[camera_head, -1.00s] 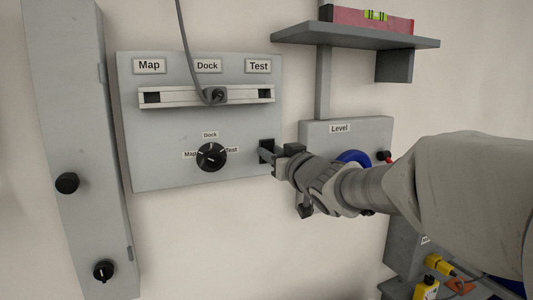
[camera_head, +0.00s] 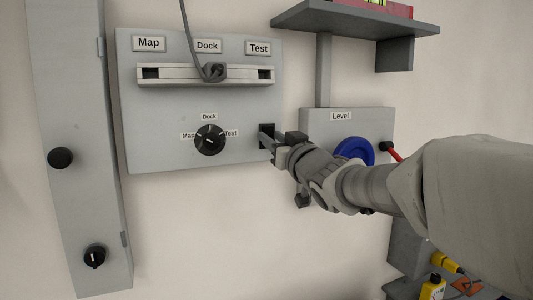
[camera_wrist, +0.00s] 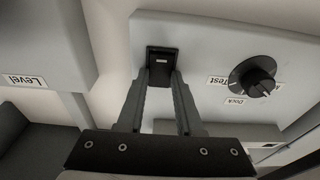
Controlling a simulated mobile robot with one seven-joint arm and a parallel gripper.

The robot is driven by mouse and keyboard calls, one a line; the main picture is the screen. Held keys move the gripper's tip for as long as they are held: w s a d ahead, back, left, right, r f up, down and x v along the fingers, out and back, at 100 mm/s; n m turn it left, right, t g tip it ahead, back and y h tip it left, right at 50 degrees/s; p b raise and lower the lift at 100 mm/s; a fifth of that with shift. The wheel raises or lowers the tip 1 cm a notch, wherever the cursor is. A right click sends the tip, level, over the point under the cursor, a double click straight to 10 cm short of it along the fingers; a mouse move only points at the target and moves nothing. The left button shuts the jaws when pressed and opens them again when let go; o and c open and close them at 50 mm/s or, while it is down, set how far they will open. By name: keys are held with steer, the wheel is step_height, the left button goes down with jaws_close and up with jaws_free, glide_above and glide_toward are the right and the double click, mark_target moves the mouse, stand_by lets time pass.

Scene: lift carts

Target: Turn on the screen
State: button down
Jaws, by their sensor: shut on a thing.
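A grey panel (camera_head: 160,115) on the wall carries a black dial (camera_head: 210,140) with labels Map, Dock and Test around it. A small black switch (camera_head: 266,130) sits near the panel's right edge. My gripper (camera_head: 268,143) reaches it from the right. In the wrist view, the fingers of my gripper (camera_wrist: 160,80) lie at both sides of the black switch (camera_wrist: 162,60), their tips against it, shut on it. The fingertips hide part of the switch. The dial (camera_wrist: 252,78) shows to the right there. I see no lit screen.
A slotted bar (camera_head: 205,74) with a cable plug crosses the panel's top. A Level box (camera_head: 340,116) with a blue wheel (camera_head: 354,151) is close right of my gripper, under a grey shelf (camera_head: 355,22). A tall grey cabinet (camera_head: 80,110) stands left.

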steer(key=b, duration=0.2)
steer(key=shift+f+t+b, duration=0.4)
steer(key=shift+r+b, duration=0.2)
steer(key=shift+b, duration=0.2)
steer(key=c, duration=0.6)
jaws_free()
steer(key=shift+o, duration=0.2)
steer(key=b+v, duration=0.2)
steer(key=v, duration=1.5)
steer(key=shift+f, duration=0.35)
steer(key=shift+s+d, duration=0.1)
